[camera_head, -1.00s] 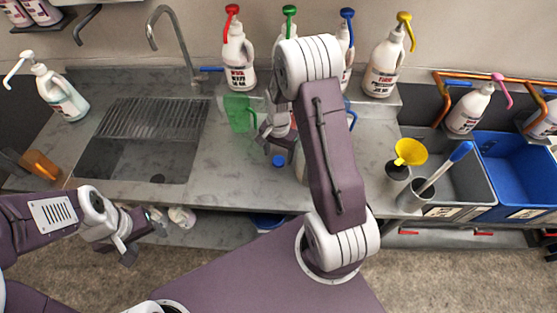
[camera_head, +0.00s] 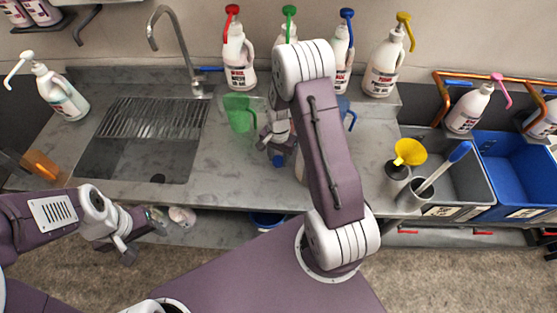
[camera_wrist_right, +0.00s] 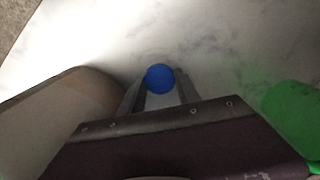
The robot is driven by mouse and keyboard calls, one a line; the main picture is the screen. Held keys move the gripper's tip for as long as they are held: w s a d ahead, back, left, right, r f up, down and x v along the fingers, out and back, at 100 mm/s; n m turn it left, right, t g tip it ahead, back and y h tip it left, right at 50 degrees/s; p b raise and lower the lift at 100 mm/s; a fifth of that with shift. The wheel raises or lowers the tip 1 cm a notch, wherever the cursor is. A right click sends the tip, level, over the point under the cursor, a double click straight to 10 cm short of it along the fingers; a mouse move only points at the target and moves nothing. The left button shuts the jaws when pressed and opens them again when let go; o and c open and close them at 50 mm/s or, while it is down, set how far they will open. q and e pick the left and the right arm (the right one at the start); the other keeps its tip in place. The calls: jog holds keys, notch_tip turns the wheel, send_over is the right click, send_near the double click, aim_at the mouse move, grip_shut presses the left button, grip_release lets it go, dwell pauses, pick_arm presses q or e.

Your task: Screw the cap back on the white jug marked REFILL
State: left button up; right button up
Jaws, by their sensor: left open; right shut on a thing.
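A small round blue cap (camera_head: 279,161) shows just below my right gripper (camera_head: 278,152) over the worktop. In the right wrist view the blue cap (camera_wrist_right: 160,78) sits between the fingertips, and the gripper is shut on it. A pale rounded body (camera_wrist_right: 60,115) at the left of that view may be the white jug. In the head view a pale sliver (camera_head: 299,168) beside my right arm may be the same jug; the arm hides the rest. I can read no REFILL mark. My left gripper (camera_head: 146,222) is open and empty, low in front of the counter edge.
A green pitcher (camera_head: 239,113) stands left of my right gripper and also shows in the wrist view (camera_wrist_right: 292,115). Several pump bottles (camera_head: 239,65) line the back. A sink (camera_head: 125,160) is left; grey (camera_head: 478,180) and blue (camera_head: 520,165) bins are right.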

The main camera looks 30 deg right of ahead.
aim_at(279, 160)
notch_tip(279, 160, up, 10)
jog(key=shift+b, duration=0.45)
